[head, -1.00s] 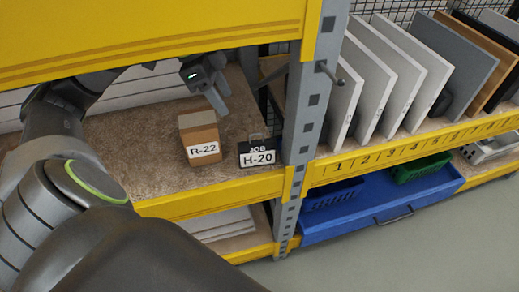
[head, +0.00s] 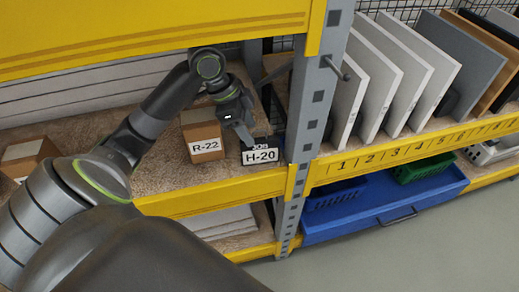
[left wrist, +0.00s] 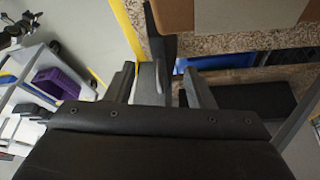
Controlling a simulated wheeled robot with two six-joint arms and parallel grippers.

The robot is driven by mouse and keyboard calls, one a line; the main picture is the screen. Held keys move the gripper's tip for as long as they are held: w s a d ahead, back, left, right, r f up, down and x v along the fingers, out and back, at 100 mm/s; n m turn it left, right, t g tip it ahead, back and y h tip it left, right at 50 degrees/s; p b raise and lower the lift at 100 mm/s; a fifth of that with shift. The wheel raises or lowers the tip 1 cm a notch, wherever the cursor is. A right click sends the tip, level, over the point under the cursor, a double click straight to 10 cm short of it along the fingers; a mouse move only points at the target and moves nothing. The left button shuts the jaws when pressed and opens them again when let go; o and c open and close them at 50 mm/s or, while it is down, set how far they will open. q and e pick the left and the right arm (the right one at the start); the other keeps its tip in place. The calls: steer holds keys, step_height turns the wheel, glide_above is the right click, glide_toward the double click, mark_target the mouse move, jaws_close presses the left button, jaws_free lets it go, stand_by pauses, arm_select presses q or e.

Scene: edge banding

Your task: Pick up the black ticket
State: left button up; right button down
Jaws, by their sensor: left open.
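The black ticket (head: 262,156) stands on the shelf at its front edge in the head view, with a white label reading H-20; its upper part is partly covered by my gripper. My left gripper (head: 246,138) is open just above and behind the ticket, pointing down. In the left wrist view the two fingers (left wrist: 162,84) are apart, and a dark upright piece, seemingly the ticket edge-on (left wrist: 160,42), shows ahead between them. I cannot tell whether they touch it. My right gripper is not in view.
A cardboard box labelled R-22 (head: 204,145) stands just left of the ticket, with another box (head: 32,158) farther left. A grey rack post (head: 312,95) rises close on the right. A yellow beam (head: 150,40) hangs overhead. Upright panels (head: 385,75) fill the right bay.

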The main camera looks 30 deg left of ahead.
mark_target(260, 144)
arm_select(q)
steer(key=shift+x, duration=1.8)
steer(key=shift+c, duration=0.4)
jaws_close()
